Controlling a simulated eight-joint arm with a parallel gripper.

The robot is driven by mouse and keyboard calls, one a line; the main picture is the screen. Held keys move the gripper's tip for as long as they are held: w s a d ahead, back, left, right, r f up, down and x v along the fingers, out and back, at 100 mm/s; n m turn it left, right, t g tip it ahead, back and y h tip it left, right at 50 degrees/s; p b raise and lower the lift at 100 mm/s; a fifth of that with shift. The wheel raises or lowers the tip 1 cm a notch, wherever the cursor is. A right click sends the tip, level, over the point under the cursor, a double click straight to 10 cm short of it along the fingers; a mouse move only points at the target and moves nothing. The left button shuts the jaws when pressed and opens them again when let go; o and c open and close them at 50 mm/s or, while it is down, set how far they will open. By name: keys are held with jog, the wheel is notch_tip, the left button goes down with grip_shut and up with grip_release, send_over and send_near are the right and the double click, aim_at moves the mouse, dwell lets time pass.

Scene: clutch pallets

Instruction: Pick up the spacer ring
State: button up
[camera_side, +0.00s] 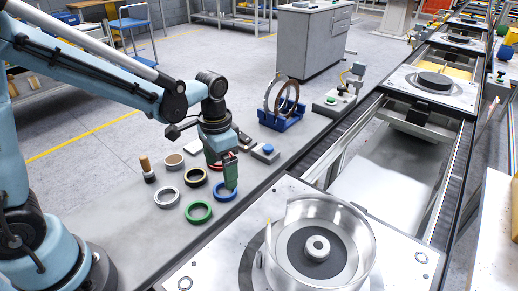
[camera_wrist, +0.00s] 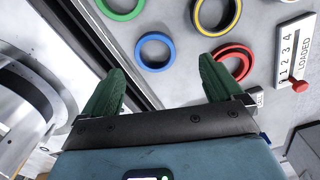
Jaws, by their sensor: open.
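Several rings lie flat on the grey bench; I cannot tell which is the spacer ring. They include a silver ring (camera_side: 166,205), a green ring (camera_side: 198,221), a black-and-yellow ring (camera_side: 195,185), a blue ring (camera_side: 219,198) and a red ring partly behind my gripper. My gripper (camera_side: 229,183) is low over the blue ring, pointing down, empty. In the wrist view my gripper (camera_wrist: 163,85) has its green fingers wide apart, with the blue ring (camera_wrist: 138,52) ahead between them and the red ring (camera_wrist: 232,47) by the right finger.
A blue rack (camera_side: 281,122) holds upright discs at the bench's far end. A wooden-handled tool (camera_side: 146,165) stands at left. A box with a blue button (camera_side: 266,153) sits near the gripper.

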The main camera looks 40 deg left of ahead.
aim_at(225, 194)
jog(key=shift+s+d+f, duration=0.1)
jog(key=shift+d+f, duration=0.1)
jog(key=shift+f, duration=1.15)
jog(key=shift+d+f, duration=0.2)
jog(key=shift+f, duration=1.1)
jog(key=c, duration=1.1)
